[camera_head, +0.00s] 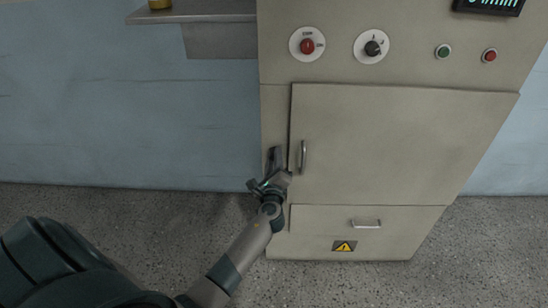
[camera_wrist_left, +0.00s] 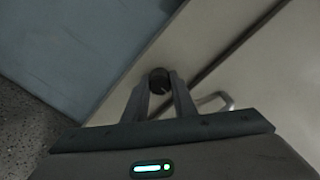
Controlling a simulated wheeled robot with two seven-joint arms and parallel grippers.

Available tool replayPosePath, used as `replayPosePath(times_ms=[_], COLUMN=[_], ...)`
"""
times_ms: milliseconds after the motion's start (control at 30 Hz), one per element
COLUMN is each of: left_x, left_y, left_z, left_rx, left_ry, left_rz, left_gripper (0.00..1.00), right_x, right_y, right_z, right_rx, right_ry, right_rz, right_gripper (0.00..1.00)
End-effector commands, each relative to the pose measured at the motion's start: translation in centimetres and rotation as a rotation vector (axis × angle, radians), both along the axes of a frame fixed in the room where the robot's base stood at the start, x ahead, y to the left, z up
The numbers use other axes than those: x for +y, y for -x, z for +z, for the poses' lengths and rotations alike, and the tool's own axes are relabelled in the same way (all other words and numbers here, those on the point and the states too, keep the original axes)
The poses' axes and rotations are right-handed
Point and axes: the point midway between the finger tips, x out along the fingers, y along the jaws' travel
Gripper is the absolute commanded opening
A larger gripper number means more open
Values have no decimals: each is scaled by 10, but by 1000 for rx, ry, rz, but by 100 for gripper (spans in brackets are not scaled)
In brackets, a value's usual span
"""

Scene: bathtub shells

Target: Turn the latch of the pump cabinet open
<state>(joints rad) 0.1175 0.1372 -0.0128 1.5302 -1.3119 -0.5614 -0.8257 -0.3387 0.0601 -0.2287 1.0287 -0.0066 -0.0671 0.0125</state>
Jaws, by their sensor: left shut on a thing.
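The pump cabinet (camera_head: 400,135) is a beige metal housing with a large door that looks closed. My left gripper (camera_head: 273,168) is at the narrow frame strip just left of the door. In the left wrist view its two fingers (camera_wrist_left: 161,88) are shut on a small dark round latch (camera_wrist_left: 158,75) on that strip. In the head view the gripper mostly hides the latch, and I cannot tell its turn angle. The door handle (camera_head: 303,157) is a metal bar right of the gripper, apart from it. My right gripper is not in view.
A lower panel with a small handle (camera_head: 366,224) and a yellow warning sign (camera_head: 344,246) is below the door. A red knob (camera_head: 307,46), a black knob (camera_head: 372,48) and two buttons are above. A metal shelf (camera_head: 195,14) juts out at upper left. The floor left is clear.

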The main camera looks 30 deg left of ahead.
Motion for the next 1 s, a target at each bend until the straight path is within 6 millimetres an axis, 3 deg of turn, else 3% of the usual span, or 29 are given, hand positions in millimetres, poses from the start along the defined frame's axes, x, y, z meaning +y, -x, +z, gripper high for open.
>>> replayPosePath(times_ms=[367,400,467,1000], left_x=[1,1,1,-6], left_y=[0,0,0,9], left_z=[0,0,0,-1], left_rx=[3,3,3,2], left_ry=[-6,-6,-5,-3], left_rz=[1,1,1,0], left_gripper=[2,29,43,43], right_x=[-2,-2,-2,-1], right_y=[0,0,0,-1], right_z=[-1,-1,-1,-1], right_rx=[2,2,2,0], right_ry=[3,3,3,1], right_rz=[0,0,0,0], right_gripper=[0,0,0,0])
